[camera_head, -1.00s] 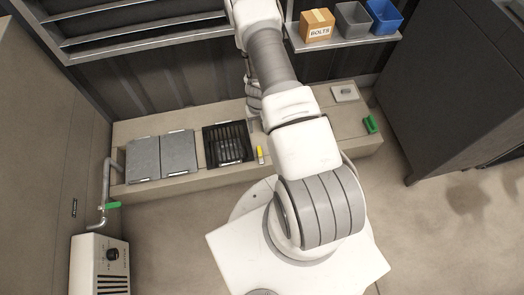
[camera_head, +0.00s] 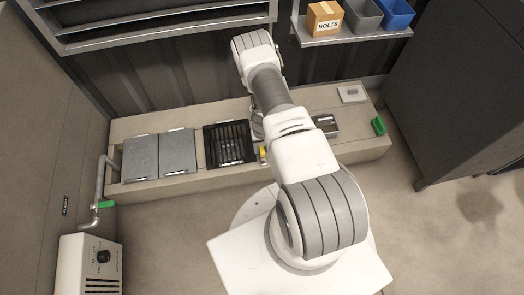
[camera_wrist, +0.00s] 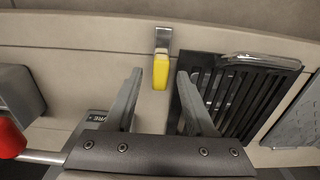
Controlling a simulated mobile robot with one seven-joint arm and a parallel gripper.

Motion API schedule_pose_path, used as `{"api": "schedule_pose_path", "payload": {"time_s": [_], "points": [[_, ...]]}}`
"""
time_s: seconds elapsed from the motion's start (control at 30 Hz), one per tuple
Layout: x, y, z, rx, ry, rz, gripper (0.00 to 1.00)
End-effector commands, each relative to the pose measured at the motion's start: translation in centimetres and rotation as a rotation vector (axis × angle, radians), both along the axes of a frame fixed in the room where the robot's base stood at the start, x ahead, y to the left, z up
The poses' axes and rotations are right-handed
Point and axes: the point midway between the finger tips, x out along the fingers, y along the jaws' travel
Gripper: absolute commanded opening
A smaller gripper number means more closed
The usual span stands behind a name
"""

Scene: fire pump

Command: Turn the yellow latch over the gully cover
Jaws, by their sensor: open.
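The yellow latch (camera_wrist: 161,70) hangs from a small metal plate on the pale ledge, in the upper middle of the wrist view. It also shows in the head view (camera_head: 264,154), partly beside my arm. The gully cover, a black slatted grate (camera_wrist: 232,92), lies just right of the latch in the wrist view; the head view shows it (camera_head: 229,144) left of the latch. My gripper (camera_wrist: 160,77) is open, with one finger on each side of the latch in the picture. Contact cannot be told. My arm mostly hides my gripper in the head view.
Two grey lids (camera_head: 158,156) lie left of the grate. A red knob (camera_wrist: 10,138) on a metal rod is at the wrist view's left. A green handle (camera_head: 379,126) is at the ledge's right end. A shelf with bins (camera_head: 362,14) hangs above.

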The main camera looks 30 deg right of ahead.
Motion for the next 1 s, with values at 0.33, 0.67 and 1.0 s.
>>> {"api": "schedule_pose_path", "payload": {"time_s": [0.33, 0.67, 1.0], "points": [[0.03, 0.04, -1.05, 0.001, 0.000, 0.001, 0.55], [0.04, 0.04, -1.03, 0.001, 0.000, 0.001, 0.12], [0.05, 0.04, -1.02, 0.001, -0.001, -0.001, 0.00]]}}
